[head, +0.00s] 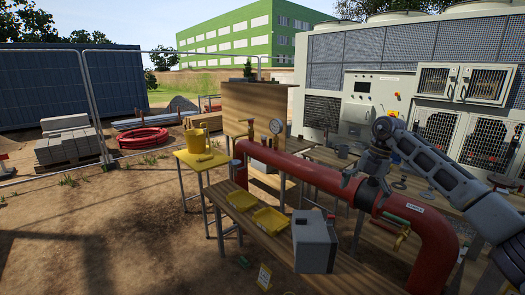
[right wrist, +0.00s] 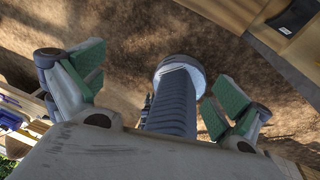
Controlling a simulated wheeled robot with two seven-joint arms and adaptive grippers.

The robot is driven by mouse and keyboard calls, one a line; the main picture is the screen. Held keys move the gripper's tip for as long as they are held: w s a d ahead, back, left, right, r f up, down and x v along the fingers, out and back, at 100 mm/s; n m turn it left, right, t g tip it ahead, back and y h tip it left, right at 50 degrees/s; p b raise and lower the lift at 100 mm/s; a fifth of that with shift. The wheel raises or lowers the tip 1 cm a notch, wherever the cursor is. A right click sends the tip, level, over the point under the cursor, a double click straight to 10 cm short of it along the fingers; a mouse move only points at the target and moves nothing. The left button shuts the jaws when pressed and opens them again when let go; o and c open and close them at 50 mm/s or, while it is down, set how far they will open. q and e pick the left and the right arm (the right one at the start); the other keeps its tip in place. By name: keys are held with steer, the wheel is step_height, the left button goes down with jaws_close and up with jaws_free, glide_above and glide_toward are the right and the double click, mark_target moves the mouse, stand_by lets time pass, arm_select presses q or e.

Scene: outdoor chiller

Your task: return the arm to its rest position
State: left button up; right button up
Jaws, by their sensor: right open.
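My right arm (head: 425,160) reaches in from the right in the head view, raised over the red pipe (head: 320,175). Its gripper (head: 355,173) hangs near the pipe's upper side; whether it touches the pipe cannot be told from this angle. In the right wrist view the gripper (right wrist: 158,88) has its green-padded fingers spread wide and holds nothing. A dark ribbed cylinder with a pale round end shows between the fingers, over brown ground; I cannot tell what it is. My left gripper is not in view.
A wooden bench (head: 260,233) holds yellow trays (head: 270,219) and a grey box (head: 313,243). A yellow table (head: 190,161) stands left of it. The chiller (head: 340,85) fills the back right. A pressure gauge (head: 275,127) stands above the pipe. Bare ground lies left.

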steer(key=w+a+f+m+t+y, duration=0.1)
steer(key=w+a+f+t+y, duration=0.25)
steer(key=a+f+y, duration=1.2)
steer(key=s+d+f+m+t+h, duration=0.15)
steer(key=f+m+t+h, duration=0.35)
steer(key=f, duration=1)
steer(key=s+f+m+t+h, duration=0.3)
steer(key=f+m, duration=0.5)
steer(key=f, duration=0.8)
steer(key=s+d+f+m+g+h, duration=0.1)
steer(key=s+d+f+m+h, duration=0.3)
steer(key=s+f, duration=0.8)
steer(key=s+d+f+m+g+h, duration=0.2)
steer(key=s+d+f+m+h, duration=0.15)
steer(key=s+f, duration=0.85)
steer(key=s+f+m+g+h, duration=0.1)
steer(key=s+f, duration=0.3)
steer(key=s, duration=0.8)
steer(key=s+f+m+g, duration=0.1)
steer(key=s+f+g, duration=0.3)
steer(key=s, duration=0.8)
steer(key=s+f+m+g+h, duration=0.1)
steer(key=s+f, duration=0.5)
steer(key=s, duration=0.6)
steer(key=shift+d+f+m+g+h+b, duration=0.25)
steer(key=shift+m+g+h+b, duration=0.15)
steer(key=shift+g, duration=0.35)
